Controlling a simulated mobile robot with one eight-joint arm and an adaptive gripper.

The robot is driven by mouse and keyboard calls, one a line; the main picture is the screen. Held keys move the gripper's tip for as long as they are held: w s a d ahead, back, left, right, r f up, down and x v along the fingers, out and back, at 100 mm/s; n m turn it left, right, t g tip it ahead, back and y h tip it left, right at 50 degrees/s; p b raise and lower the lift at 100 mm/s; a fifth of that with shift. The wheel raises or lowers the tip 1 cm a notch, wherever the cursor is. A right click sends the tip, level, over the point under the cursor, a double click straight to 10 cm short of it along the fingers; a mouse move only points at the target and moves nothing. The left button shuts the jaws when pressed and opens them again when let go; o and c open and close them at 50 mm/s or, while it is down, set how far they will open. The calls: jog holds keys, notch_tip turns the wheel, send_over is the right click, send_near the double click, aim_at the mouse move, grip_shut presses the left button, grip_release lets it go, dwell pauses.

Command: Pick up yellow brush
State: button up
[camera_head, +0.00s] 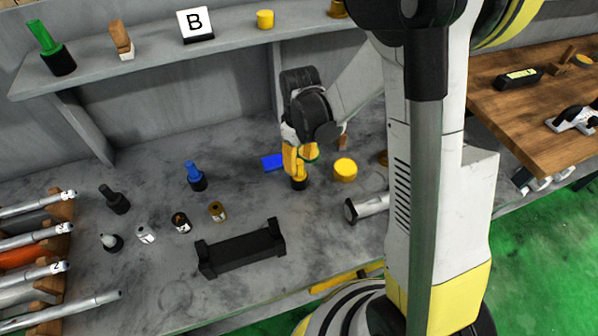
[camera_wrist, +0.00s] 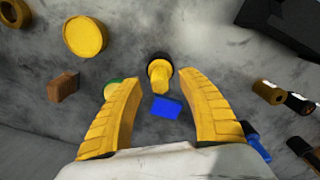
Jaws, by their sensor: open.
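The yellow brush (camera_wrist: 159,76) stands on the grey bench, a yellow handle above a round black base. In the wrist view it lies at the centre, between and just beyond the tips of my two yellow fingers. My gripper (camera_wrist: 159,80) is open and nothing is held. In the head view my gripper (camera_head: 298,160) is right over the brush and hides most of it. Only the brush's black base (camera_head: 298,184) shows below the fingers. Whether a finger touches the handle cannot be told.
A blue block (camera_head: 272,162) lies just left of my gripper, and a yellow round piece (camera_head: 344,169) just right. A green item (camera_wrist: 112,88) is partly hidden behind the left finger. A blue brush (camera_head: 195,176) and a black holder (camera_head: 240,249) stand farther left. A shelf (camera_head: 150,57) runs behind.

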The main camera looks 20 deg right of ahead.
aim_at(299, 170)
notch_tip(299, 170, down, 5)
jog(key=shift+w+r+b, duration=0.15)
jog(key=shift+r+b, duration=0.05)
jog(key=shift+b, duration=0.65)
jog(key=shift+r, duration=0.1)
grip_shut()
jog(key=shift+r, duration=0.1)
